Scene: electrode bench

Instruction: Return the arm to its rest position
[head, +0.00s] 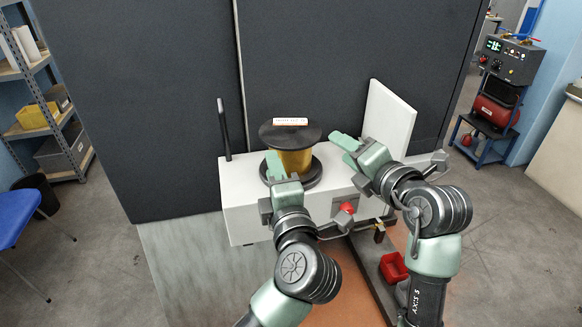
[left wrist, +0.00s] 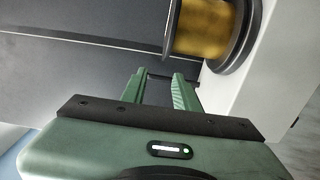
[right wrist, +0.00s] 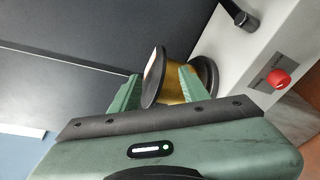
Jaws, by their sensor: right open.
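My left gripper (head: 278,166) is in front of a spool of golden wire (head: 294,160) in the head view, with its fingertips close to it. In the left wrist view its fingers (left wrist: 158,84) stand apart, with a dark rod seen across the gap. I cannot tell whether they touch it. My right gripper (head: 347,148) is to the right of the spool, raised and pointing toward it. In the right wrist view its fingers (right wrist: 158,88) are open, with the spool (right wrist: 172,88) seen between and beyond them. Contact is not clear there.
The spool has black flanges and sits on a white machine box (head: 240,212) with a black post (head: 224,130), an upright white panel (head: 388,118) and a red button (head: 347,207). A dark wall (head: 140,90) stands behind. A red bin (head: 393,267) is below my right arm.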

